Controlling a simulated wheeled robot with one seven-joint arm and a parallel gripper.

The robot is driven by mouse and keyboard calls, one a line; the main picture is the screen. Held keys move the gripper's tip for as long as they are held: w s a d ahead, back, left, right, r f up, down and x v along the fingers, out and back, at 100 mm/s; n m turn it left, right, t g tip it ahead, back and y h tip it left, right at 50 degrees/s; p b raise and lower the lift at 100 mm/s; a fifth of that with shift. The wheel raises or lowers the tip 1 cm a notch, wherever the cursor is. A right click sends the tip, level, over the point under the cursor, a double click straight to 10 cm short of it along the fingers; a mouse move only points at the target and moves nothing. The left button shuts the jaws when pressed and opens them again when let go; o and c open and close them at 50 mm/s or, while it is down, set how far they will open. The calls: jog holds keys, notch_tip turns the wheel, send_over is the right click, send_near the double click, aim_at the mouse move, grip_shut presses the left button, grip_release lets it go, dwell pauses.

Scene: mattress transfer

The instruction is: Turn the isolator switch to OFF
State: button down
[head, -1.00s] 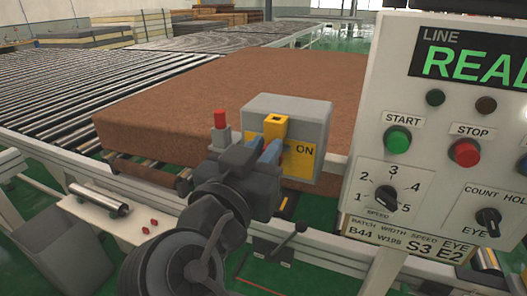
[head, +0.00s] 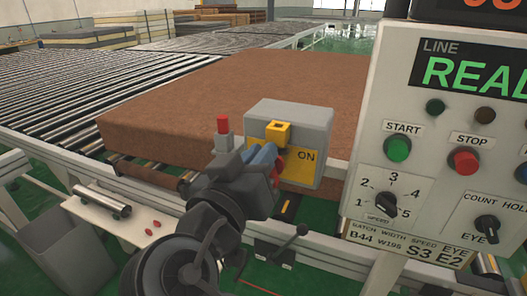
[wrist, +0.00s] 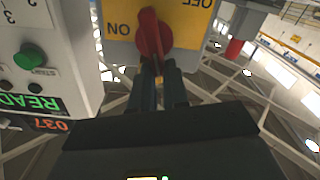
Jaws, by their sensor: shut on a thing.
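The isolator switch is a grey box (head: 300,118) with a yellow plate (head: 305,167) and a yellow lug on top. "ON" shows at the plate's right in the head view. In the wrist view the plate (wrist: 122,29) is upside down, with "ON" at left and "OFF" at upper right. Its red handle (wrist: 153,35) sits between these words. My gripper (wrist: 157,68) is shut on the handle's near end. In the head view my gripper (head: 268,158) is in front of the plate and hides its left part and most of the handle.
The control panel (head: 440,140) stands close on the right. A brown mattress (head: 190,105) lies behind the box on the roller conveyor (head: 60,95). A small shelf (head: 120,225) with a metal cylinder and red bits is at lower left. A red-topped post (head: 222,125) stands left of the box.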

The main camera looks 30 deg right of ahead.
jog(key=shift+w+a+f+n+p, duration=0.2)
jog(key=shift+f+n+p, duration=0.5)
jog(key=shift+n, duration=1.6)
jog(key=shift+w+f+n+p, duration=0.25)
jog(key=shift+f+n+p, duration=0.4)
jog(key=shift+n, duration=1.65)
jog(key=shift+w+a+f+n+p, duration=0.2)
jog(key=shift+f+n+p, duration=0.5)
jog(key=shift+n, duration=1.6)
jog(key=shift+d+r, duration=0.15)
jog(key=shift+r, duration=0.1)
jog(key=c, duration=1.1)
grip_release()
jog(key=shift+r, duration=0.1)
jog(key=shift+r+n, duration=0.1)
jog(key=shift+n, duration=0.2)
jog(key=b+v, duration=0.1)
jog(key=v, duration=0.7)
jog(key=shift+w+b, duration=0.15)
jog(key=shift+b, duration=0.15)
